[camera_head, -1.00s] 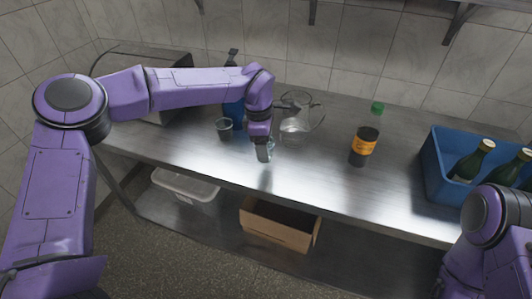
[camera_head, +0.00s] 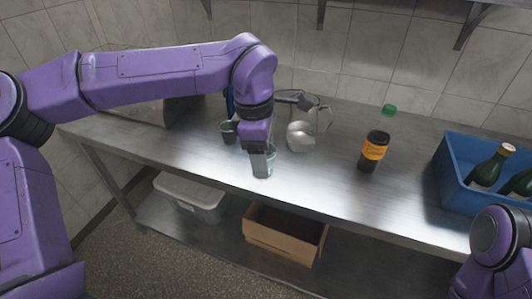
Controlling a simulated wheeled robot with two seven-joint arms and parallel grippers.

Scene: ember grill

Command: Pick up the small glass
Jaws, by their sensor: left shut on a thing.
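The small glass (camera_head: 264,167) is clear and upright at the front part of the steel table. My left gripper (camera_head: 258,146) comes down on it from above and is shut on it, with the fingers at its upper part. I cannot tell whether the glass touches the table. A darker small cup (camera_head: 229,132) stands just left of the gripper. My right arm shows only in part at the lower right, and its gripper is out of view.
On the steel table (camera_head: 335,185) a clear glass vessel (camera_head: 301,136) stands behind the gripper. A dark bottle with an orange label (camera_head: 374,150) stands to the right. A blue crate (camera_head: 449,178) holds green bottles. A cardboard box (camera_head: 285,238) and a white bin (camera_head: 188,197) sit below.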

